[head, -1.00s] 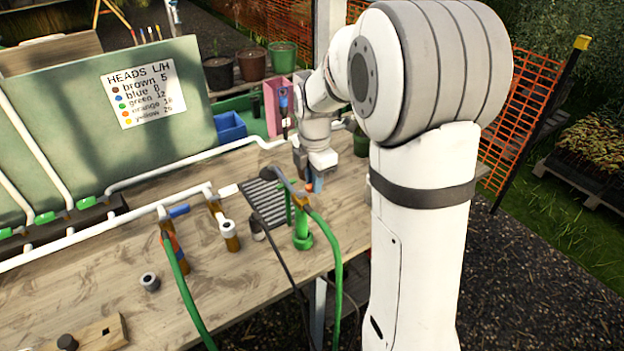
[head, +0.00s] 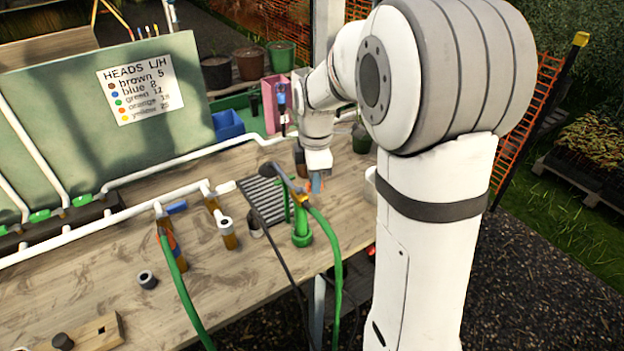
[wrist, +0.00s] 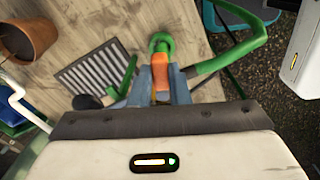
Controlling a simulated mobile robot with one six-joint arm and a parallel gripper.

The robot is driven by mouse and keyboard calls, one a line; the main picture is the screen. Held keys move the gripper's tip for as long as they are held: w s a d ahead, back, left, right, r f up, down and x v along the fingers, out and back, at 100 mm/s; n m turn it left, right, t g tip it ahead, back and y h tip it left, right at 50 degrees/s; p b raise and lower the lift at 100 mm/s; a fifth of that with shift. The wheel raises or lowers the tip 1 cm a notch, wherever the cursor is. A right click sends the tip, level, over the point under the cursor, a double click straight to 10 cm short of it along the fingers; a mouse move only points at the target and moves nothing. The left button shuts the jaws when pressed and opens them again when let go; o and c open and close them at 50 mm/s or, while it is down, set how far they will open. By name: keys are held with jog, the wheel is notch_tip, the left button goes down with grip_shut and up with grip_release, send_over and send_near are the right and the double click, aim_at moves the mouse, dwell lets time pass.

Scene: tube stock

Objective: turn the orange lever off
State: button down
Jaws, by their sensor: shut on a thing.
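The orange lever (wrist: 184,78) shows in the wrist view beside the green tap fitting (wrist: 161,44). My gripper (wrist: 161,88) has its blue-grey fingers shut on the lever, with a yellow-orange part between them. The fingers partly hide the lever. In the head view my gripper (head: 317,184) points down over the bench, just behind the green standpipe (head: 301,232). The lever is hard to make out there.
A green hose (head: 333,255) arches from the standpipe over the bench's front edge. A dark slotted grate (head: 262,200) lies to its left. White pipes (head: 110,228) cross the wooden bench (head: 90,285). A blue bin (head: 228,124) stands behind.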

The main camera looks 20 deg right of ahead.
jog(key=shift+s+a+m+b, duration=0.45)
jog(key=shift+s+m, duration=0.1)
jog(key=shift+m, duration=1.7)
jog(key=shift+s+a+m+b, duration=0.4)
jog(key=shift+s+m, duration=0.15)
jog(key=shift+m, duration=1.65)
jog(key=shift+s+a+m+b, duration=0.45)
jog(key=shift+s+m, duration=0.1)
jog(key=shift+m, duration=1.7)
jog(key=c, duration=1.4)
grip_release()
jog(key=shift+o, duration=0.2)
